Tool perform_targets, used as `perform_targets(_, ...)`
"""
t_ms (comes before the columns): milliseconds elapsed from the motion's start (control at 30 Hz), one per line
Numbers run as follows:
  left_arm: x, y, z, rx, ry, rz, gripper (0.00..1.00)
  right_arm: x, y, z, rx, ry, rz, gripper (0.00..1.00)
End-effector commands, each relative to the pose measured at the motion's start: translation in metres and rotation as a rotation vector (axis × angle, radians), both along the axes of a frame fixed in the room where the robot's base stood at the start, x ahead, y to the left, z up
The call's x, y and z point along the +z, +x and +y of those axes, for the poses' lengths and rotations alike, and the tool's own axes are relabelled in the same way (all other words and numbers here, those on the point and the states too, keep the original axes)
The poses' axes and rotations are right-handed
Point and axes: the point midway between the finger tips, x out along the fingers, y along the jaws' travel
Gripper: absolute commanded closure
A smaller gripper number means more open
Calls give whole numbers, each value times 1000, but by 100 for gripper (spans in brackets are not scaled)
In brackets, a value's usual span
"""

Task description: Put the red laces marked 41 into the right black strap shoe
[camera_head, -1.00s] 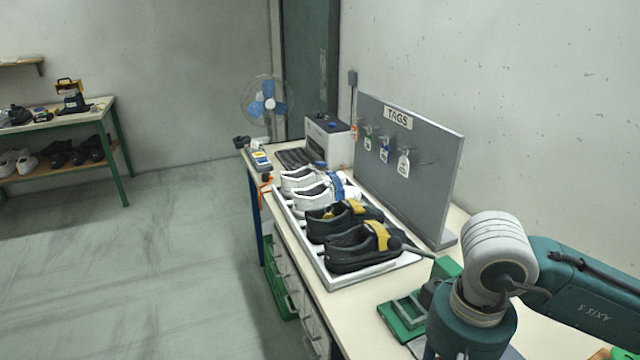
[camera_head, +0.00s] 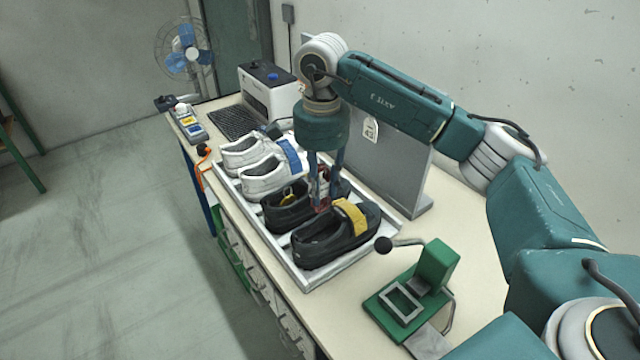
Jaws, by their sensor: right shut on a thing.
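Two black shoes with yellow straps lie side by side in the white tray (camera_head: 301,277). The nearer black strap shoe (camera_head: 318,248) shows almost whole, with its opening toward the left. The farther black strap shoe (camera_head: 280,215) is partly behind my gripper. My right gripper (camera_head: 320,203) points down over the shoes, around the gap between the two black ones. It is shut on a small red thing, the red laces (camera_head: 321,206), mostly hidden by the fingers. The mark on the laces cannot be read. My left gripper is not in view.
Two white shoes (camera_head: 262,177) fill the far part of the tray. A grey tag board (camera_head: 405,185) stands behind it, partly hidden by my arm. A green press with a black-knobbed lever (camera_head: 412,285) stands at the near right. A white printer (camera_head: 268,95) stands at the back.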

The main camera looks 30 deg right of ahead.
Motion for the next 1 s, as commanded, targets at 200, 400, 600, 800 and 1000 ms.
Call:
perform_targets(200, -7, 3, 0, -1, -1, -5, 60, -10, 0, 0, -1, -1, 0, 93)
perform_targets(400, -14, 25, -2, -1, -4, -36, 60, -25, 0, 0, 1, -1, 0, 93)
perform_targets(600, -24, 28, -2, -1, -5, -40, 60, -41, -1, 0, 2, 0, 0, 93)
perform_targets(800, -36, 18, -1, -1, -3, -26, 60, -57, -1, 0, 2, 0, 0, 93)
perform_targets(1000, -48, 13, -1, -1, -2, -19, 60, -73, 0, 0, 2, 0, 0, 93)
